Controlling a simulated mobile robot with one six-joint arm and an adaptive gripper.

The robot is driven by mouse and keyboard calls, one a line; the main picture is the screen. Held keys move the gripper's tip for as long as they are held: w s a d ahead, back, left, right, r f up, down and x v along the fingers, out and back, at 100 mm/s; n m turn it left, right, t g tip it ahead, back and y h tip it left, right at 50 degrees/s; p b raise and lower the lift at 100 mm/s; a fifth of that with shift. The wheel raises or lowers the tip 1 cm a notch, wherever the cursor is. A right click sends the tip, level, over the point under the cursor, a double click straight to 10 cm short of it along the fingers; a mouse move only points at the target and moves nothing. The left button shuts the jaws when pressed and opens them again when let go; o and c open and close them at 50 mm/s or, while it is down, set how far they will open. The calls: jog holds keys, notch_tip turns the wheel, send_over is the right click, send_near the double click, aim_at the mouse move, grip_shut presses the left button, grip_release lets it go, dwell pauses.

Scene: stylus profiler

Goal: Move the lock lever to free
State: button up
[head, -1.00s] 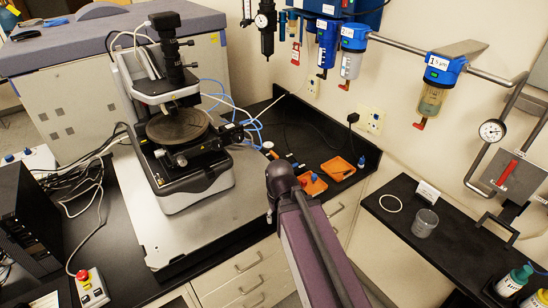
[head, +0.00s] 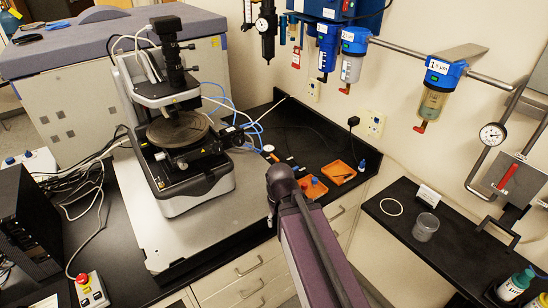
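The stylus profiler (head: 190,187) stands on a grey plate on the black bench at the left. It has a round dark stage (head: 178,130) and a black upright head (head: 166,52) above it. I cannot make out a lock lever on it for certain at this size. My purple arm rises from the bottom middle and ends in view at a dark rounded joint, right of the profiler and apart from it. My gripper is not visible, so its fingers and anything in them cannot be seen.
Orange trays (head: 338,172) with small items lie on the bench behind my arm. A black side table (head: 385,228) at the right bears a clear jar (head: 425,227) and a white ring (head: 391,206). A red handle (head: 507,178) is on a grey wall box. Blue-topped filters (head: 440,72) hang on the wall.

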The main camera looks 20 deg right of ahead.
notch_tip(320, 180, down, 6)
jog(key=b, duration=0.5)
jog(key=shift+b, duration=0.4)
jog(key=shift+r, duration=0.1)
